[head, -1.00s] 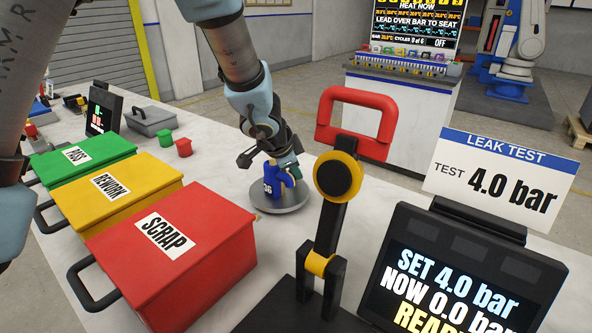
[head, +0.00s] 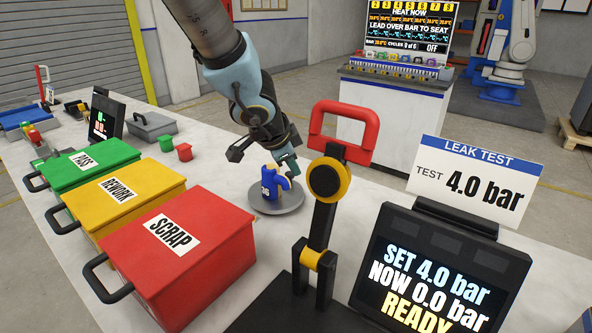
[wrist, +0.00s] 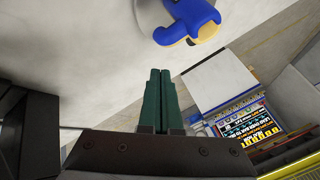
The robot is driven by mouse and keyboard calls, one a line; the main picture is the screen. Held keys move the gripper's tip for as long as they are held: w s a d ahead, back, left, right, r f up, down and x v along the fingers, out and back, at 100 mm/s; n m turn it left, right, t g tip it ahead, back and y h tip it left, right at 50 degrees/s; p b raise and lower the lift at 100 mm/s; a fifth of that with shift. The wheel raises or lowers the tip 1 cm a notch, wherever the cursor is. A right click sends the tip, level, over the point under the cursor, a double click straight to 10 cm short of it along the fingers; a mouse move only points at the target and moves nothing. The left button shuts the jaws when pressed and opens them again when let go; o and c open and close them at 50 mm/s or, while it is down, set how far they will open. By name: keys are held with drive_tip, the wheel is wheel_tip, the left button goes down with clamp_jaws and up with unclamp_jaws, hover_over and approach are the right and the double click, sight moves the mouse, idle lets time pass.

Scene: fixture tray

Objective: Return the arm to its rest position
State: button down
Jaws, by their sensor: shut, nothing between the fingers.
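The blue part stands upright on a round grey plate (head: 291,204) on the white bench. It also shows at the top of the wrist view (wrist: 187,22), apart from the fingertips, with a tan underside edge.
A red-handled lever (head: 326,185) stands right of the plate, beside a display (head: 440,262) reading READY. Red SCRAP (head: 215,235), yellow REWORK (head: 150,187) and green PASS (head: 108,153) boxes stand at left. A cabinet (head: 392,112) stands behind.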

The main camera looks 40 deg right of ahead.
drive_tip(key=shift+v, duration=1)
drive_tip(key=w+a+n+y, duration=0.1)
drive_tip(key=w+a+n, duration=0.2)
drive_tip(key=w+a, duration=0.2)
drive_tip(key=w+a+n+t+y, duration=0.1)
drive_tip(key=w+a+n, duration=0.3)
drive_tip(key=a, duration=0.7)
drive_tip(key=w+a+n+t+y, duration=0.1)
drive_tip(key=w+a+n, duration=0.3)
drive_tip(key=w+a, duration=0.3)
drive_tip(key=shift+w+a+r+y, duration=0.1)
drive_tip(key=shift+a+y, duration=0.1)
drive_tip(key=shift+a, duration=0.15)
drive_tip(key=shift+w+a+r+y, duration=0.1)
drive_tip(key=shift+w+a+y, duration=0.1)
drive_tip(key=shift+a, duration=0.1)
drive_tip(key=s+a+n+g, duration=0.1)
drive_tip(key=s+a+n, duration=0.1)
drive_tip(key=a, duration=0.5)
drive_tip(key=s+a+f+n+y, duration=0.1)
drive_tip(key=s+a+n, duration=0.1)
drive_tip(key=a+n, duration=0.3)
drive_tip(key=s+a+n+g+y, duration=0.1)
drive_tip(key=a+n, duration=0.3)
drive_tip(key=a, duration=0.6)
drive_tip(key=shift+s+a+f+g, duration=0.25)
drive_tip(key=shift+s+a+g, duration=0.05)
drive_tip(key=shift+s+a, duration=0.1)
drive_tip(key=shift+d, duration=0.1)
